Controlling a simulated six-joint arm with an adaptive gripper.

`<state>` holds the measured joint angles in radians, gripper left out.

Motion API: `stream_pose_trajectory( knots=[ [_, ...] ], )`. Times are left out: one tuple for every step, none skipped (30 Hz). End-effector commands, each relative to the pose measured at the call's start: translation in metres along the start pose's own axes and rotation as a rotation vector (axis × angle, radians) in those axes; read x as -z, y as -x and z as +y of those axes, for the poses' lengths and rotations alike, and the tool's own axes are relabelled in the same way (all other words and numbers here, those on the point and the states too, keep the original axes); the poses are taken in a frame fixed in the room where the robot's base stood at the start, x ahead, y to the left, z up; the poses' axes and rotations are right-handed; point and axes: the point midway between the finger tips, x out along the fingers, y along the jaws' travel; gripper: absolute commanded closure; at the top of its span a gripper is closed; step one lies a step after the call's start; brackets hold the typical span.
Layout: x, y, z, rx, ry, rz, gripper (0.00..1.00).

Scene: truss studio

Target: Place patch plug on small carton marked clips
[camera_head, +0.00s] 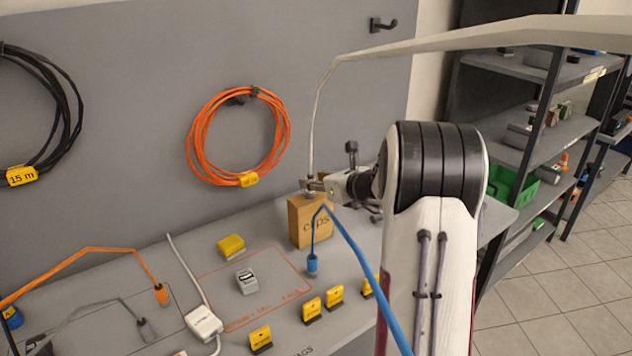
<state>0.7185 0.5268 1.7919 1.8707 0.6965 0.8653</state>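My gripper (314,186) is above the top of a brown carton (318,232) at the back of the bench. The carton's printed word is partly crossed by a blue cable; I read "c", then "ps", and cannot tell whether it says clips or caps. A pale cable (314,115) hangs down into my gripper, which looks shut on a small grey plug (311,192) at its end. The plug's lower part is at the carton's top; I cannot tell whether it touches. A small grey box (247,281) with a dark label stands inside a red outline to the left.
A blue plug (312,265) stands in front of the carton, its cable running close by. An orange plug (161,293), yellow box (231,246), white adapter (203,323) and several yellow tags (312,310) are on the bench. The wall with an orange cable coil (190,150) is behind.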

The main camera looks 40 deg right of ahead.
Motion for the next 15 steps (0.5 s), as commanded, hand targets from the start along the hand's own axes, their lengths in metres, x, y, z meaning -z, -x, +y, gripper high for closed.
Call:
stream_pose_trajectory(
  knots=[
    [-0.001,0.002,0.0,0.001,0.001,-0.001,0.66],
    [-0.001,0.003,-0.001,0.001,0.001,-0.001,0.66],
    [-0.001,0.006,-0.001,0.001,0.001,-0.001,0.66],
    [-0.001,0.008,-0.001,0.001,0.001,-0.001,0.66],
    [-0.001,0.01,-0.001,0.001,0.0,0.0,0.66],
    [-0.001,0.013,-0.001,0.001,0.0,0.0,0.66],
    [-0.001,0.016,-0.001,0.001,0.001,0.0,0.66],
    [-0.001,0.019,-0.001,0.001,0.001,0.0,0.66],
    [-0.002,0.023,-0.001,0.002,0.001,0.0,0.66],
    [-0.001,0.027,-0.001,0.002,0.0,0.0,0.66],
    [-0.001,0.03,-0.001,0.002,0.0,0.0,0.66],
    [-0.001,0.036,-0.001,0.003,0.0,-0.001,0.66],
    [-0.002,0.04,-0.001,0.002,0.0,-0.001,0.66],
    [-0.001,0.044,-0.001,0.002,0.0,-0.001,0.66],
    [-0.001,0.049,-0.001,0.002,0.0,-0.001,0.66]
  ],
)
